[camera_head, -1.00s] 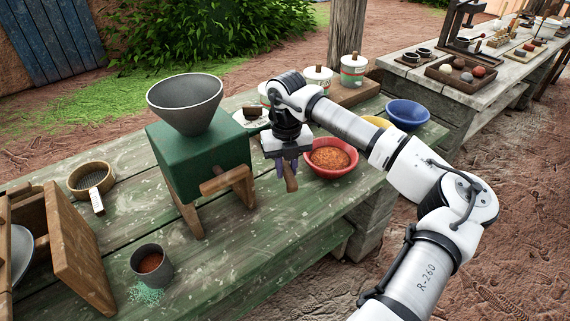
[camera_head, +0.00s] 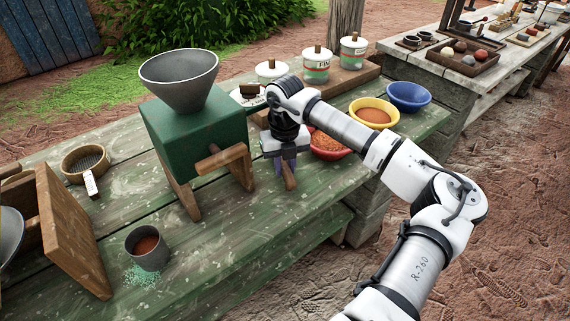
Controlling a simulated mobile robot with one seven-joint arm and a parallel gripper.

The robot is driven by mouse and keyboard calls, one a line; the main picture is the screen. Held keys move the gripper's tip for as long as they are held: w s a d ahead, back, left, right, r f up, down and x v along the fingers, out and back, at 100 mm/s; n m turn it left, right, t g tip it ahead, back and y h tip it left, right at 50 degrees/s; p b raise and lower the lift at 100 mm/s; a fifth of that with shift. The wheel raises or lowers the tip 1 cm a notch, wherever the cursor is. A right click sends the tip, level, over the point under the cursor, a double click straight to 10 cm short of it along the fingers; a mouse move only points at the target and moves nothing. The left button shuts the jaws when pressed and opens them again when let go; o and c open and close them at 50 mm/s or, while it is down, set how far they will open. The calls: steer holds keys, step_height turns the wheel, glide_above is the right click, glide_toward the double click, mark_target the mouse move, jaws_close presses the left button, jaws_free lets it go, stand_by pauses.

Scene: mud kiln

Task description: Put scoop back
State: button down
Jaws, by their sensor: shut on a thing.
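My gripper (camera_head: 286,168) points down over the green table, just right of the green mill and at the left edge of the red bowl. It is shut on a brown wooden piece (camera_head: 289,177), which looks like the scoop's handle. The rest of the scoop cannot be made out. The red bowl (camera_head: 330,153) holds orange-brown grains and is partly hidden by my arm. A yellow bowl (camera_head: 374,113) with reddish powder and a blue bowl (camera_head: 408,96) stand behind it to the right.
The green mill (camera_head: 197,140) with its grey funnel stands close left of my gripper. Lidded jars (camera_head: 316,66) stand at the back. A grey cup (camera_head: 147,248) of brown powder is front left, beside spilled green grains. Bare table (camera_head: 250,232) lies in front of the mill.

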steer(key=shift+f+b, duration=0.55)
steer(key=shift+f, duration=0.05)
steer(key=c, duration=1.2)
jaws_free()
steer(key=shift+o, duration=0.2)
step_height(320, 180, up, 14)
steer(key=b, duration=0.2)
